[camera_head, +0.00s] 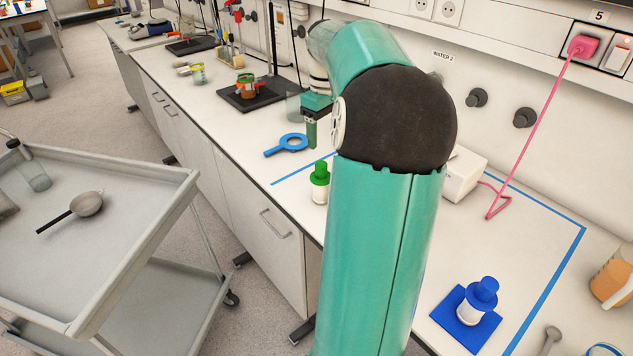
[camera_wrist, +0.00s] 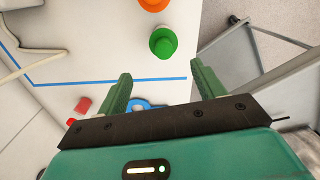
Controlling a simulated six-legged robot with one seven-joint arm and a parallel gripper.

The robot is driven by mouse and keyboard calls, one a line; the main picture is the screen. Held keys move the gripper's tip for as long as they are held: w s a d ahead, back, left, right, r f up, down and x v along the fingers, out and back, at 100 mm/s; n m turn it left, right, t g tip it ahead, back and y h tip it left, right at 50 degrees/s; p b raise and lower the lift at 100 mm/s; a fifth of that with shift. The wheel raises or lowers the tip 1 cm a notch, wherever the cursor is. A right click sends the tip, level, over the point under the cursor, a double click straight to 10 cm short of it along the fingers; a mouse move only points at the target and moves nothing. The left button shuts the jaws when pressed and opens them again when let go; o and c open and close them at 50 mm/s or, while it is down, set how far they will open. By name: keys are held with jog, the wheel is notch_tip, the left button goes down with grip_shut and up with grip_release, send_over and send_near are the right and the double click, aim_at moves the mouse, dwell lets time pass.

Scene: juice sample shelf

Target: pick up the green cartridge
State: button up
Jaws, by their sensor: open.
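The green cartridge (camera_head: 320,183) is a white bottle with a green cap, upright on the white bench left of my arm in the head view. In the wrist view its green cap (camera_wrist: 163,43) shows from above, just beyond my fingertips and roughly between their lines. My gripper (camera_wrist: 160,69) is open, with nothing between its two green fingers. In the head view only part of my gripper (camera_head: 311,130) shows behind my arm, above and beyond the cartridge. The cartridge and the fingers are apart.
An orange cap (camera_wrist: 154,4) is close to the green one. A blue ring-shaped tool (camera_head: 290,143) lies near the bench edge. Blue tape (camera_head: 545,290) outlines a bench area. A blue-capped bottle (camera_head: 480,300) stands on a blue square at front right. A grey trolley (camera_head: 130,190) stands left.

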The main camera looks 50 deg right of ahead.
aim_at(321, 173)
jog(key=f, duration=1.3)
jog(key=shift+w+a, duration=0.1)
jog(key=shift+a, duration=0.25)
jog(key=c, duration=0.9)
